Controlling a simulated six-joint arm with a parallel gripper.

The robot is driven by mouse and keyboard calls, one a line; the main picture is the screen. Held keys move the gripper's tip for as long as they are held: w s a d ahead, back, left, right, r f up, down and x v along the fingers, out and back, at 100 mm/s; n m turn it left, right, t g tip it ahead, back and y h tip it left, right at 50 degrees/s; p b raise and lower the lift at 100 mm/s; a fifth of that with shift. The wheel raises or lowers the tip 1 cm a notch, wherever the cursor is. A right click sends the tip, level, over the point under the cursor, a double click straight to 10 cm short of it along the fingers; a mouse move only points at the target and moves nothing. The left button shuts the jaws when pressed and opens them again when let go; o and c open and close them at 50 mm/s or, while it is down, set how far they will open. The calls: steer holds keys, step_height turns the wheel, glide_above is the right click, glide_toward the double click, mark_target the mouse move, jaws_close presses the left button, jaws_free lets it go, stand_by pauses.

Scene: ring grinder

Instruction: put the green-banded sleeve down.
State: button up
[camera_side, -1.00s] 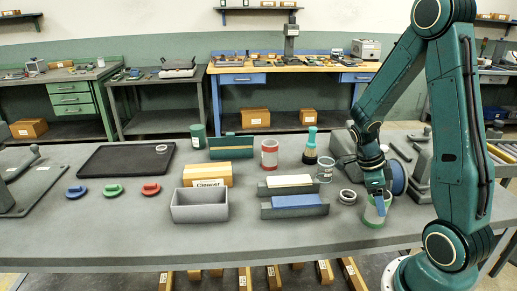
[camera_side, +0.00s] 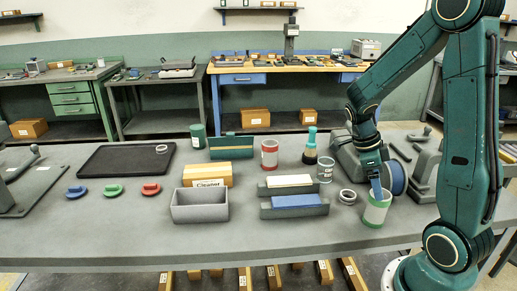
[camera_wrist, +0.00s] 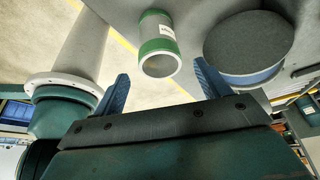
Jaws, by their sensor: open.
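The green-banded sleeve (camera_side: 376,208) stands upright on the grey bench near its front right edge. It is a pale tube with green bands at its ends. It also shows in the wrist view (camera_wrist: 158,46), beyond the fingertips and between them. My gripper (camera_side: 375,186) is open, just above the sleeve in the side view. In the wrist view its two blue fingers (camera_wrist: 158,75) are spread apart with nothing between them.
A blue-sided grinder wheel (camera_side: 397,177) stands close behind the sleeve, to the right. A loose metal ring (camera_side: 347,196) lies to its left. A red-banded sleeve (camera_side: 269,154), a clear cup (camera_side: 325,171) and a grey bin (camera_side: 200,206) stand farther left. The front bench strip is clear.

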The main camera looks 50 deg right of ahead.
steer(key=v, duration=0.6)
steer(key=shift+r, duration=0.25)
steer(key=shift+w+a, duration=0.15)
steer(key=s+a+r+n+t+y, duration=0.1)
steer(key=a+r+n+t, duration=0.3)
steer(key=a+n, duration=0.5)
steer(key=s+a+r+n+t, duration=0.2)
steer(key=a+r+n+t, duration=0.3)
steer(key=n, duration=1.7)
steer(key=a, duration=0.4)
steer(key=shift+s+t+y, duration=0.3)
steer(key=shift+s+y, duration=0.05)
steer(key=shift+y, duration=0.05)
